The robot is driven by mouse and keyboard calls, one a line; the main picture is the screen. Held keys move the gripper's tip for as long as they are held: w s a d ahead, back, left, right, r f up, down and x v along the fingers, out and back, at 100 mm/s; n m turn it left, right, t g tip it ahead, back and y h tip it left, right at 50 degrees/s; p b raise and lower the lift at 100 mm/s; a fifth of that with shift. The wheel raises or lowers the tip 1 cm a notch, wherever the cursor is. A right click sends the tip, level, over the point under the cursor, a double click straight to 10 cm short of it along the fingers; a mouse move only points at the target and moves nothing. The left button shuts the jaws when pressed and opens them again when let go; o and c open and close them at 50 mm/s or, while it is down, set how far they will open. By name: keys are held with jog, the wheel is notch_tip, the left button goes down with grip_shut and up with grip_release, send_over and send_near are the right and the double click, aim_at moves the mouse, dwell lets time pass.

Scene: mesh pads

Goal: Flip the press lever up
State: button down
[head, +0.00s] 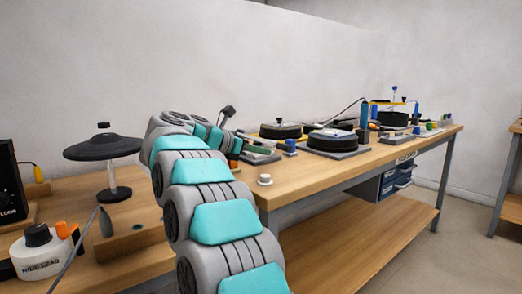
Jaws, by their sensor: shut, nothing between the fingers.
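My arm rises from the bottom middle and bends right over the workbench (348,165). My gripper (243,147) is at its far end, small and partly hidden by my own wrist; it is shut and empty. It is close to a low dark device with a green part (262,146) on the bench; I cannot tell whether they touch. I cannot pick out the press lever with certainty. An upright device with a blue-topped post and yellow frame (394,98) stands at the far right end of the bench.
Two round black pads (332,140) (280,130) sit on flat bases near the gripper. A white knob (265,180) is at the front edge. Blue drawers (397,180) hang under the bench.

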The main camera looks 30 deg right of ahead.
jog(key=p+x, duration=0.1)
jog(key=x, duration=0.6)
jog(key=shift+r, duration=0.1)
